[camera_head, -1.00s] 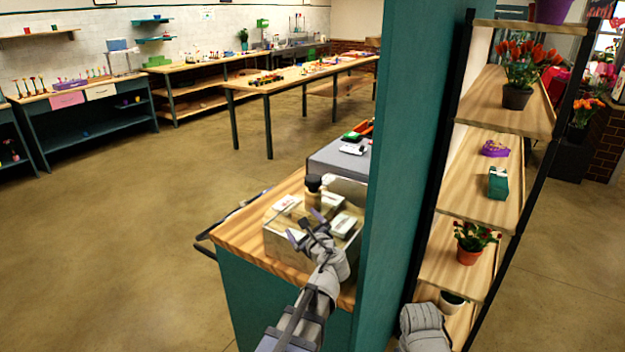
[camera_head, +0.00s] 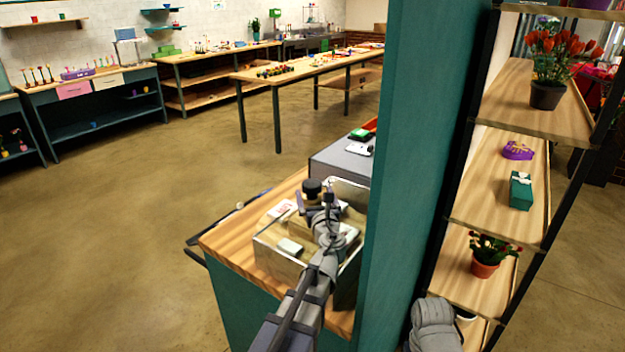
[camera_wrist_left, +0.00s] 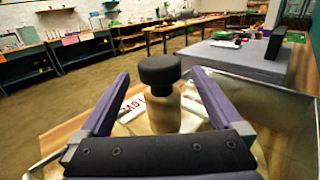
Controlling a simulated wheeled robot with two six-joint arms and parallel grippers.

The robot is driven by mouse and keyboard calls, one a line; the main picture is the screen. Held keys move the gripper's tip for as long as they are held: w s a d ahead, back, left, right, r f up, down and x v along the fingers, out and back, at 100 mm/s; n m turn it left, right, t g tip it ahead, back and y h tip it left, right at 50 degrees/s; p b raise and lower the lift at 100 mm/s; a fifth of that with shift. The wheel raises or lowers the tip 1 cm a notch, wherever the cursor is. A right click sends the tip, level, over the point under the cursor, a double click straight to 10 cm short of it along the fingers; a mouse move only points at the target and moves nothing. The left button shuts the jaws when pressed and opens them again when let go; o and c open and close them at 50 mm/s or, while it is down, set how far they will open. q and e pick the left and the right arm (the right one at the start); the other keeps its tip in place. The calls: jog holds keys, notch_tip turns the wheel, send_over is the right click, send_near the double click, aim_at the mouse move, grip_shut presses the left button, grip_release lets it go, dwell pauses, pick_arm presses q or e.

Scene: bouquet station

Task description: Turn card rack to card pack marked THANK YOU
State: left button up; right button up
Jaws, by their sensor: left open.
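The card rack is a clear-walled box (camera_head: 268,256) on the wooden counter, with a tan post and a black knob (camera_head: 312,187) at its middle. In the left wrist view the knob (camera_wrist_left: 160,74) stands upright between my left gripper's spread fingers, with a gap on both sides. My left gripper (camera_head: 322,200) is open at the knob. A white card pack with red letters (camera_head: 283,208) lies at the rack's left; its lettering is partly hidden and not clearly readable. Another pale pack (camera_head: 290,247) lies at the front. My right gripper is out of view; only part of that arm shows.
A teal post (camera_head: 415,170) stands close to the right of the rack. A grey box (camera_head: 340,160) is behind it. A shelf unit with plants (camera_head: 485,255) stands at right. Open floor (camera_head: 130,230) lies to the left.

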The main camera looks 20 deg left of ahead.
aim_at(310, 181)
pick_arm(q)
jog(key=x, duration=0.8)
jog(key=shift+d, duration=0.1)
jog(key=shift+s, duration=0.1)
grip_shut()
dwell(0.7)
